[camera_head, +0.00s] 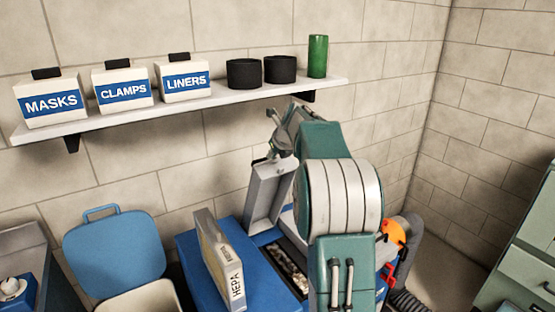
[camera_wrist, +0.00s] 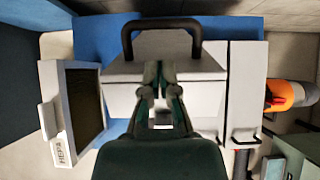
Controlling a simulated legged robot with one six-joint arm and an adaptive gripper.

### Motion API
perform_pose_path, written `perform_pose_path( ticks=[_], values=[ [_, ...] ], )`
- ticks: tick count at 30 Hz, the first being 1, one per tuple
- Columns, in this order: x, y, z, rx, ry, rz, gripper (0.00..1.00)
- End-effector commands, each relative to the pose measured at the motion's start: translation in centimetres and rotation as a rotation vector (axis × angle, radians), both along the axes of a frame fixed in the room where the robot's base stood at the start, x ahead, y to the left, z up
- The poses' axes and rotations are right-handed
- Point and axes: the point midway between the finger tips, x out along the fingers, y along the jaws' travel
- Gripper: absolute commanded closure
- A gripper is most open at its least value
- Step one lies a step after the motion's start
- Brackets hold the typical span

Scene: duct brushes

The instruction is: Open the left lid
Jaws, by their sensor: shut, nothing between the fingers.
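The left lid (camera_head: 266,198) is a pale grey panel, standing steeply raised at the back of the blue machine (camera_head: 262,285). A dark opening (camera_head: 290,268) shows at its foot. In the wrist view the lid (camera_wrist: 120,95) fills the middle behind my fingers, with its black handle (camera_wrist: 160,24) at the top. My gripper (camera_head: 279,144) is near the lid's upper edge; in the wrist view my gripper (camera_wrist: 160,74) is shut and empty, below the handle in the picture. Contact with the lid cannot be told. A second pale lid (camera_wrist: 245,85) with a black handle lies to the right.
A HEPA filter (camera_head: 218,258) stands on the machine's left part. A wall shelf (camera_head: 190,108) above carries labelled boxes, black cylinders and a green cylinder (camera_head: 318,56). An orange part (camera_head: 395,232) and a grey hose (camera_head: 410,248) are at right. A blue-lidded bin (camera_head: 115,250) stands left.

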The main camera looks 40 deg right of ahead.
Motion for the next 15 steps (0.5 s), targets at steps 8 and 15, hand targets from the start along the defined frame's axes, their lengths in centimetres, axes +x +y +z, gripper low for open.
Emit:
perform_pose_path(
  ticks=[8, 15],
  values=[
    [-2.8, 0.1, 0.0, 0.000, 0.001, 0.000, 1.00],
    [-3.0, 0.1, -0.1, -0.001, 0.001, 0.001, 1.00]
  ],
)
